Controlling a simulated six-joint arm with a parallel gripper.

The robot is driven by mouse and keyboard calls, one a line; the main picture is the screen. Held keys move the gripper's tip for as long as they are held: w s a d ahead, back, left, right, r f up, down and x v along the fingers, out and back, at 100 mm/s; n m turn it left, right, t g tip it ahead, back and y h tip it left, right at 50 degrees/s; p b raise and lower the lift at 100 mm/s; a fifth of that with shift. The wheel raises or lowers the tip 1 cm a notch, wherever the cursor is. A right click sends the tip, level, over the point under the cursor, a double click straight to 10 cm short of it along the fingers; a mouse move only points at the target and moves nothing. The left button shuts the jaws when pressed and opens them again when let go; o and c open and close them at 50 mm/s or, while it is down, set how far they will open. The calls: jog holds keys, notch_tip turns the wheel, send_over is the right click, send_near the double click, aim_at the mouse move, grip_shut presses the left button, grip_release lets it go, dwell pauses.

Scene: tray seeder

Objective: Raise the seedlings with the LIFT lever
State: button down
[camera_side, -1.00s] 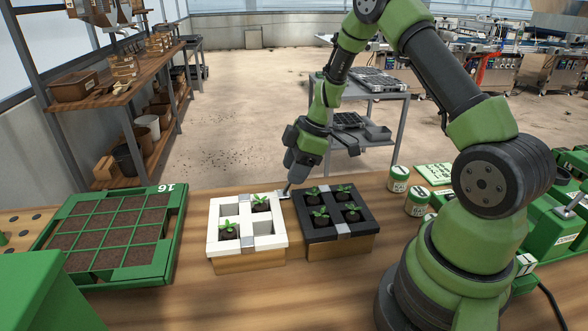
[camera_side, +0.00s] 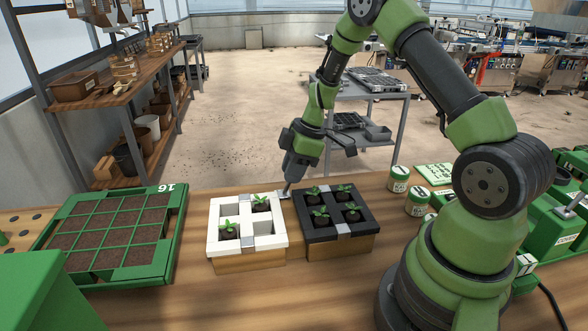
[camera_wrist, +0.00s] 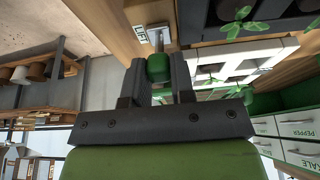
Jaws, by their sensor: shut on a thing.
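In the wrist view, my gripper (camera_wrist: 158,78) is shut on the green knob of the LIFT lever (camera_wrist: 158,66), beside a small LIFT label (camera_wrist: 141,34). In the side view, my gripper (camera_side: 287,189) reaches down behind the gap between two seedling holders, and the lever is mostly hidden. The white holder (camera_side: 213,245) has two seedlings (camera_side: 229,228), at far right and near left, and two empty cells.
A green tray (camera_side: 176,222) of soil cells marked 16 lies at left. Green-lidded jars (camera_side: 416,202) and a green machine (camera_side: 556,235) stand at right. A green box (camera_side: 45,290) fills the near left corner. The bench front is clear.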

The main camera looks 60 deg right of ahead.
jog(key=shift+w+a+r+g+h, duration=0.2)
jog(key=shift+w+a+g+h, duration=0.4)
jog(key=shift+g+h, duration=0.2)
jog(key=shift+w+a+g+h, duration=0.6)
jog(key=shift+g+h, duration=0.3)
jog(key=shift+w+a+f+g+h, duration=0.25)
jog(key=shift+w+a+g+h, duration=0.15)
jog(key=shift+g+h, duration=0.35)
jog(key=shift+w+a+f+g+h, duration=0.2)
jog(key=shift+w+a+g+h, duration=0.2)
jog(key=shift+g+h, duration=0.35)
jog(key=c, duration=1)
grip_release()
jog(key=shift+o, duration=0.2)
jog(key=v, duration=0.7)
jog(key=shift+a+r, duration=0.2)
jog(key=shift+w, duration=0.15)
jog(key=shift+c, duration=0.2)
